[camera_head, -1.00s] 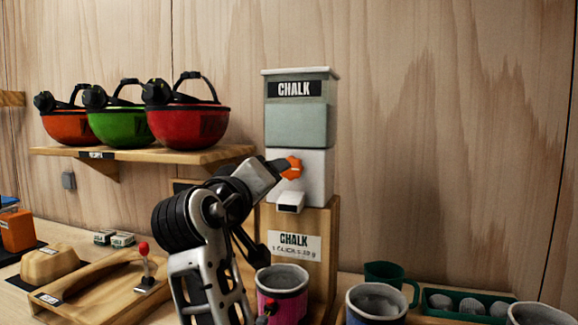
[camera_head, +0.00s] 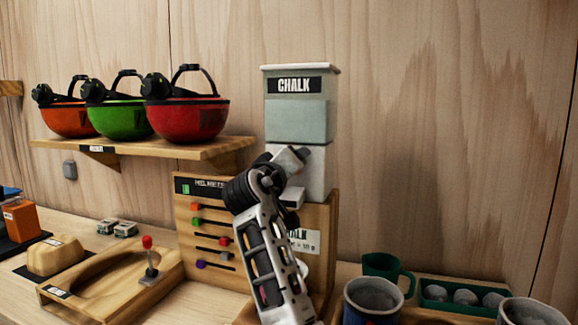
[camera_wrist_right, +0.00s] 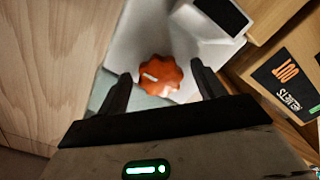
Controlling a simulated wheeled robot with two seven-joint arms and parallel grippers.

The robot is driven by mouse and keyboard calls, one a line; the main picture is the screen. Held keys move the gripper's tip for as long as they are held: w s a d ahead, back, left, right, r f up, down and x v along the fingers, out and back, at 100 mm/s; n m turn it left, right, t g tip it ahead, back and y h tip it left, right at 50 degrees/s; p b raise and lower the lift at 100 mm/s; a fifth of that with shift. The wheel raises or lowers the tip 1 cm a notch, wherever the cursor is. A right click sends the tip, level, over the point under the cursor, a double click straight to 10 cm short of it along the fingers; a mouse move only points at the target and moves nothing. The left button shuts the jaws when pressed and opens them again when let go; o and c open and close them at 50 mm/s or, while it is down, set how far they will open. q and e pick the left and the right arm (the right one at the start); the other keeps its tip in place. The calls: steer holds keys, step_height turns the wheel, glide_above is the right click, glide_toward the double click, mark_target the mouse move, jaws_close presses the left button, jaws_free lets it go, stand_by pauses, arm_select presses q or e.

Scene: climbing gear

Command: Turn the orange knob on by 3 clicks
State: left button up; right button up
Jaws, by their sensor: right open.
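The chalk dispenser (camera_head: 300,120) stands against the wall, with a white lower housing and a small spout. Its orange knob (camera_wrist_right: 160,74) shows in the right wrist view, with a white mark on its face. In the head view the knob is hidden behind my right gripper (camera_head: 297,155). In the right wrist view, the open fingers of the right gripper (camera_wrist_right: 162,82) stand on either side of the knob with a gap at each side. I cannot tell how deep the knob sits between them. My left gripper is not in view.
A helmet board (camera_head: 200,225) with coloured sliders stands left of my arm. Helmets sit on a shelf (camera_head: 150,153) above. A grey-filled cup (camera_head: 375,300) and a green mug (camera_head: 385,268) stand at right. A wooden tray with a red-tipped lever (camera_head: 148,262) lies at left.

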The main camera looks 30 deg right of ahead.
steer(key=c, duration=1)
